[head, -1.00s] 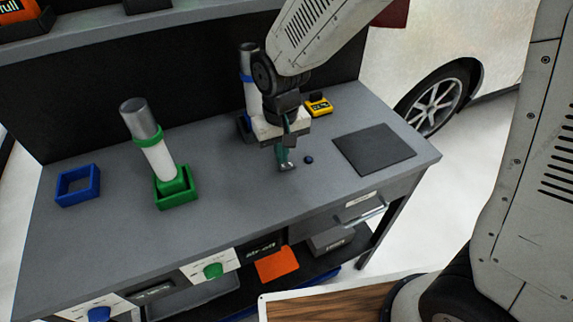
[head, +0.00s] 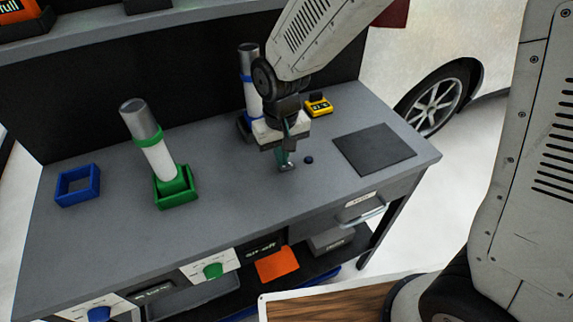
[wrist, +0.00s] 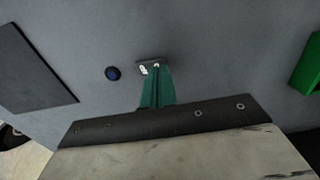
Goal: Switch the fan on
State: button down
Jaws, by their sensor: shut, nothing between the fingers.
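I cannot make out a fan for certain in either view. A small dark blue round button or knob (head: 308,160) lies on the grey bench top. It also shows in the wrist view (wrist: 112,73), just left of my fingertips. My gripper (head: 287,165) is shut and empty, pointing down over the bench, left of the blue button and apart from it. Its teal fingers are together in the wrist view (wrist: 150,70). I cannot tell whether the tips touch the bench. On the bench front are a green knob (head: 213,270), a blue knob (head: 99,314) and a dark label reading "air-off" (head: 262,248).
A white tube with a grey top (head: 150,140) leans in a green holder (head: 177,199). A blue-ringed tube (head: 249,75) stands behind my gripper. An empty blue frame (head: 78,199), a yellow device (head: 319,107) and a dark mat (head: 374,160) are on the bench. The front middle is clear.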

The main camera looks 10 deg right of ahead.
jog(key=shift+f, duration=0.5)
jog(key=shift+r, duration=3.55)
